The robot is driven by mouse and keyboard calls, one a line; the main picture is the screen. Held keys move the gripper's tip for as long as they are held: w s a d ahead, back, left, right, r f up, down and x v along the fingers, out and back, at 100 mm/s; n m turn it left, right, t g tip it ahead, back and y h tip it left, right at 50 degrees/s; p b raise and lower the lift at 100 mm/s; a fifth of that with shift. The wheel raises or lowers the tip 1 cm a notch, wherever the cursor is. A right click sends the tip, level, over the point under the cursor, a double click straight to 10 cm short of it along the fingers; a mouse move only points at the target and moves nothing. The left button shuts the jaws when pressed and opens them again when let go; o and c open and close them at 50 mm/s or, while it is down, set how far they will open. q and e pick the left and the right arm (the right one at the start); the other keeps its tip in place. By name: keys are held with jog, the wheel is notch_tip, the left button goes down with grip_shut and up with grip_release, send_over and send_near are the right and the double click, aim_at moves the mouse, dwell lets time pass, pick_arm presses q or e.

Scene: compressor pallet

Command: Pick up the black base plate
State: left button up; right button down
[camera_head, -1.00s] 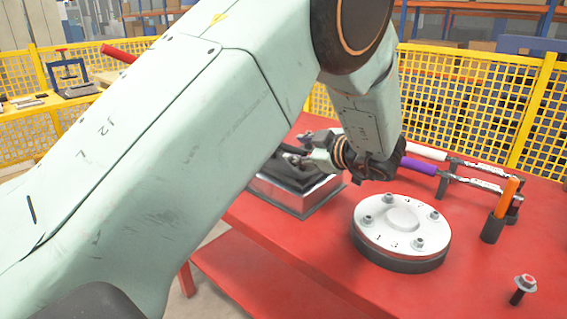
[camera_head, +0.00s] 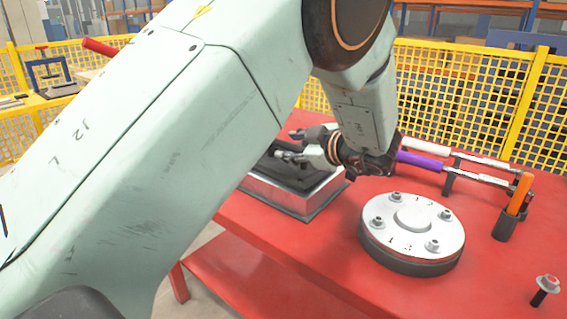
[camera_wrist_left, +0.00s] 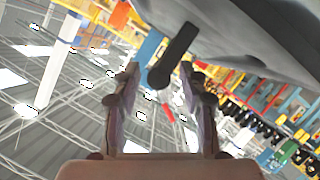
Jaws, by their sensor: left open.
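A dark, flat-looking piece (camera_head: 304,176), which may be the black base plate, lies inside a square silver tray (camera_head: 318,199) at the table's left edge. My left arm hides much of both. My left gripper (camera_head: 288,144) is open, its fingers pointing left above the tray, with nothing visibly held. In the left wrist view its two fingers (camera_wrist_left: 157,95) stand apart. A dark bar (camera_wrist_left: 176,56) and a large grey surface (camera_wrist_left: 245,35) show beyond them; I cannot tell what they belong to. My right gripper is not in view.
A round silver flange (camera_head: 412,226) with several bolts sits on the red table (camera_head: 330,258). Purple-handled (camera_head: 420,160) and white-handled (camera_head: 424,145) tools lie behind it. An orange-handled tool (camera_head: 520,193) and a bolt (camera_head: 545,288) stand at right. A yellow fence (camera_head: 480,100) runs behind.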

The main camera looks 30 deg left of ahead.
pick_arm(q)
jog(key=shift+s+r, duration=0.1)
jog(key=shift+s, duration=0.05)
jog(key=shift+w+d+f, duration=0.1)
jog(key=shift+w+f, duration=0.1)
jog(key=shift+w, duration=0.1)
jog(key=shift+c, duration=1)
jog(key=shift+s+r, duration=0.15)
jog(key=shift+s, duration=0.05)
jog(key=c, duration=0.5)
grip_shut()
